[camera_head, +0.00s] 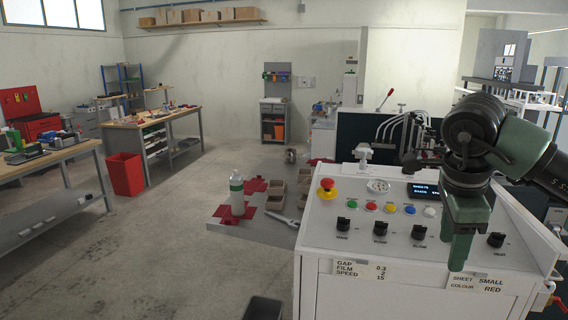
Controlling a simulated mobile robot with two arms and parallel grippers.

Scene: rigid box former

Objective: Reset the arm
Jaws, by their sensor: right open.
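My right arm comes in from the right edge, dark grey and green. My right gripper (460,262) points down in front of the white machine's control panel (330,228). Its jaws are open and nothing shows between them. The gripper hides part of the panel, around its right-hand knobs. My left arm and gripper are not in view.
The panel carries a red emergency button (327,188), coloured buttons, black knobs and a small display (424,193). Left of it, a low grey table (232,226) bears a bottle (237,190), red sheets and brown boxes. Open floor and workbenches lie to the left.

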